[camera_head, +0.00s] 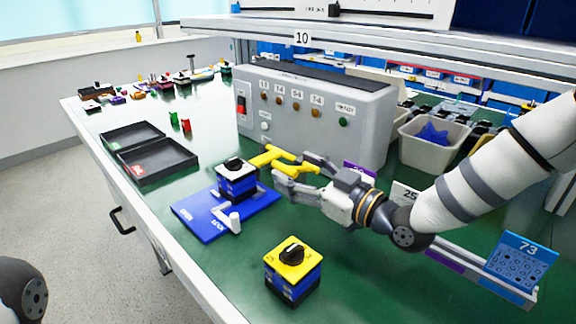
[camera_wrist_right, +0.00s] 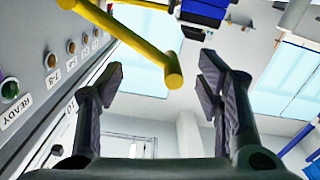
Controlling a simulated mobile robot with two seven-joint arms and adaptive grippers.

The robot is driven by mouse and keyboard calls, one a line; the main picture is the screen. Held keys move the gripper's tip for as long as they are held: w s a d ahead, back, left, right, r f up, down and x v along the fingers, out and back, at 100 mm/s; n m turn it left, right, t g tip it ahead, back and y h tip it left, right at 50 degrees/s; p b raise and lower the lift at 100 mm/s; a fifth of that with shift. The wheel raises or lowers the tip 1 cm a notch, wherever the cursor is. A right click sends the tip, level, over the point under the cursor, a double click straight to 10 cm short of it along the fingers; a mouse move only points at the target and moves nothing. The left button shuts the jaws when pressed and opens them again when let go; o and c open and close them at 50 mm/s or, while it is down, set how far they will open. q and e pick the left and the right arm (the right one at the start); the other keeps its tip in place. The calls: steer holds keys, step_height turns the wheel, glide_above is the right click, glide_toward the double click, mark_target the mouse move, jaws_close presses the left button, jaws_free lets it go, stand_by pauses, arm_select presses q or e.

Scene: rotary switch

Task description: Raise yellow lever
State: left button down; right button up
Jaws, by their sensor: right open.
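The switch stands on a blue base plate (camera_head: 190,212). My right gripper (camera_head: 293,168) is open at the lever's right end, its fingers pointing left. In the right wrist view, the lever (camera_wrist_right: 140,38) comes in from the upper left, and its round end lies between the open fingers (camera_wrist_right: 158,80), with gaps visible on both sides. My left gripper is out of view.
A grey control box (camera_head: 320,115) with buttons stands just behind the lever. A yellow-topped rotary switch (camera_head: 292,270) stands at the front. Black trays (camera_head: 160,165) lie to the left. A grey bin (camera_head: 430,155) with a blue part is behind my right arm.

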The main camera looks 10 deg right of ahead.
steer(key=x, duration=0.3)
steer(key=shift+w+a, duration=0.15)
steer(key=shift+w, duration=0.15)
